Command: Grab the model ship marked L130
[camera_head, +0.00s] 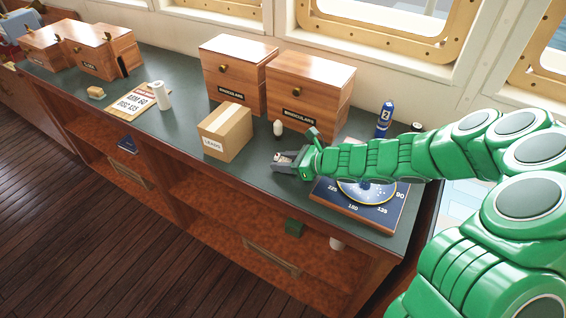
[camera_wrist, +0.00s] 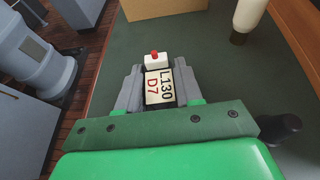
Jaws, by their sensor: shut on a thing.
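The model ship marked L130 (camera_wrist: 159,86) sits between the jaws of my gripper (camera_wrist: 157,82) in the wrist view. Its label reads L130 in black and D7 in red, and a white part with a red top shows beyond the label. The grey fingers are shut on it from both sides. In the head view, my gripper (camera_head: 287,160) is low over the dark green counter, right of the cardboard box and left of the compass board. The ship is mostly hidden there by the gripper. I cannot tell whether it touches the counter.
A cardboard box (camera_head: 225,131) stands left of my gripper, with a small white bottle (camera_head: 278,128) behind it. Binocular boxes (camera_head: 309,92) stand at the back. A compass board (camera_head: 364,200) lies right, under my arm. A blue bottle (camera_head: 384,119) stands behind my arm. The counter's front edge is near.

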